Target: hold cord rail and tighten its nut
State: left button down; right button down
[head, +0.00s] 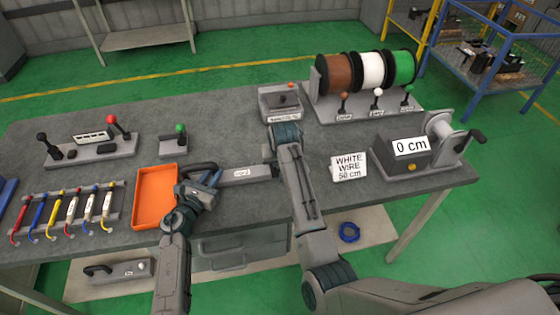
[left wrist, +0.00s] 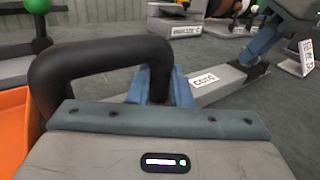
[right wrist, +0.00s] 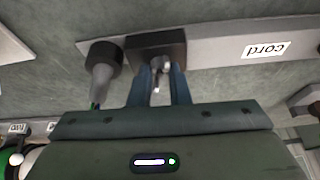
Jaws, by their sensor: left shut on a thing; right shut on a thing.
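The cord rail (head: 240,173) is a long grey bar labelled "cord" lying on the grey bench; it also shows in the left wrist view (left wrist: 232,82) and right wrist view (right wrist: 218,45). My left gripper (head: 208,182) is shut on the black handle (left wrist: 95,55) at the rail's left end. My right gripper (right wrist: 158,80) is at the rail's other end, its fingers closed around a small metal nut (right wrist: 160,65) in front of a dark block (right wrist: 150,42). In the head view my right arm hides the nut.
An orange tray (head: 142,197) lies left of the rail. Tools with coloured handles (head: 62,212) sit in a rack at far left. Behind are lever boxes (head: 90,150) and wire spools (head: 372,70). A "WHITE WIRE 50 cm" sign (head: 348,167) and a winder (head: 405,160) stand right.

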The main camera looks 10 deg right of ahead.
jog(key=shift+m+h, duration=0.3)
jog(key=shift+m, duration=0.3)
jog(key=c, duration=1.3)
grip_release()
jog(key=shift+c, duration=0.2)
notch_tip(320, 180, up, 10)
